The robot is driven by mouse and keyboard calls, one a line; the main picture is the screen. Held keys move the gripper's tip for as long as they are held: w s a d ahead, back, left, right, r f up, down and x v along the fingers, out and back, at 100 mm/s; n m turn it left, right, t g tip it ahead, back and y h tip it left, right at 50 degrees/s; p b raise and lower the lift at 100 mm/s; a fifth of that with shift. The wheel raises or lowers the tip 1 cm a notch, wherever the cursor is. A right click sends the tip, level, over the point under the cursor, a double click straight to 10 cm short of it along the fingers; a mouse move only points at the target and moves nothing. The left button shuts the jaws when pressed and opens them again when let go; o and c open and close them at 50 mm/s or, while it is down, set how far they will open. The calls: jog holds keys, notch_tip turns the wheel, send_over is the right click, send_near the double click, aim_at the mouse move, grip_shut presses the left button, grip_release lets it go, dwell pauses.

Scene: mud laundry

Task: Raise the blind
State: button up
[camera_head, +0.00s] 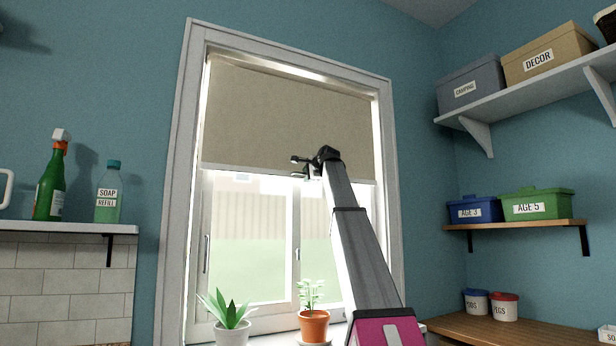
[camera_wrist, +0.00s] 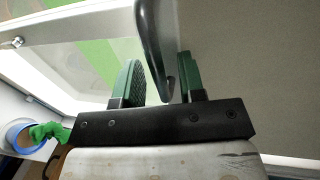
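The beige roller blind (camera_head: 285,115) hangs over about the upper half of the window, its straight bottom edge roughly level. In the wrist view its fabric (camera_wrist: 245,75) fills the right side. My gripper (camera_head: 299,168) is at the blind's bottom edge, right of the middle. In the wrist view its two green fingers (camera_wrist: 158,68) stand apart. A dark curved handle (camera_wrist: 147,32) passes between them, with its bent end close to the right finger. A gap shows between the handle and the left finger. Whether the handle touches the right finger cannot be told.
The white window frame (camera_head: 172,200) surrounds the blind. A potted plant with a white pot (camera_head: 232,334) and one with a terracotta pot (camera_head: 314,327) stand below on the sill. Shelves with boxes (camera_head: 472,84) are at right; bottles (camera_head: 50,187) stand on a left shelf.

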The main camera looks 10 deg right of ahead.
jog(key=v, duration=1.1)
jog(key=shift+w, duration=0.1)
